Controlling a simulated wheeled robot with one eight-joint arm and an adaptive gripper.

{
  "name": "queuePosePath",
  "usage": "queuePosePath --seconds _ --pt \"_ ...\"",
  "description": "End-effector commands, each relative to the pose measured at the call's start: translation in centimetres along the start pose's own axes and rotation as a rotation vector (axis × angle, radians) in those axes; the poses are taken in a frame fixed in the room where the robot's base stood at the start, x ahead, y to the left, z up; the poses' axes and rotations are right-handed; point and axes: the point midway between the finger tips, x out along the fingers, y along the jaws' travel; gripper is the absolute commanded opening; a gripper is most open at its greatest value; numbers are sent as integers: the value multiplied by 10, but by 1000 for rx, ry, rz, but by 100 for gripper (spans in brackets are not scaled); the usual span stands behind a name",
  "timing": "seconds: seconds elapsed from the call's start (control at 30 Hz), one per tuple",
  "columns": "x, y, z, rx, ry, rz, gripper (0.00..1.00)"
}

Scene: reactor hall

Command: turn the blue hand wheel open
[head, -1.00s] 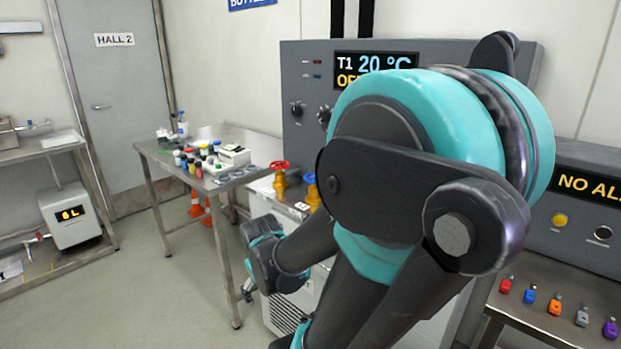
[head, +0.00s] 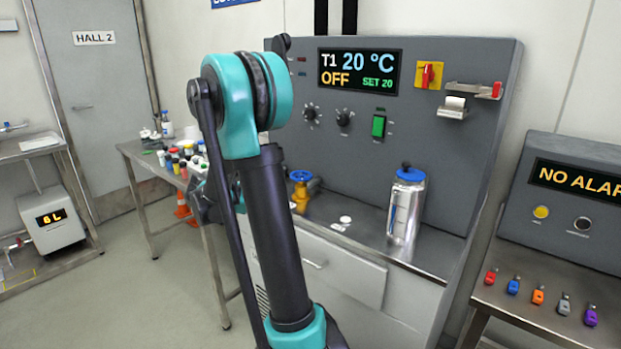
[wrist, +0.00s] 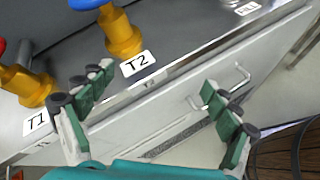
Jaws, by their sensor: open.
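The blue hand wheel (head: 300,176) sits on a yellow valve body (head: 300,195) on the steel counter below the grey panel. In the wrist view the blue wheel (wrist: 88,3) is cut off by the top edge. Its yellow body (wrist: 120,35) stands behind a label reading T2. A red wheel (wrist: 2,45) on another yellow valve, by a label T1, shows at the left edge. My gripper (wrist: 160,105) is open and empty, in front of the counter edge, apart from both valves. In the head view my arm hides the red wheel and most of my gripper.
The panel screen (head: 358,70) reads T1 20 °C, OFF. A drawer handle (wrist: 220,88) is below the counter edge. A side table (head: 135,148) with small bottles stands left.

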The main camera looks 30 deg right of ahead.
Motion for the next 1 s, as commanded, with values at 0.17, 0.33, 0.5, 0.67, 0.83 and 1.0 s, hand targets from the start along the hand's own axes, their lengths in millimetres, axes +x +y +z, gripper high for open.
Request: queuePosePath --seconds 0.17,0.33,0.5,0.67,0.83,1.0 --pt "-9 51 2 -199 -247 8 89" --pt "-23 78 0 -329 -428 -21 89" --pt "-31 89 -2 -385 -514 -47 89" --pt "-25 90 3 -394 -529 -53 89" --pt "-2 91 17 -392 -528 -55 89" --pt "27 93 33 -392 -527 -54 89"
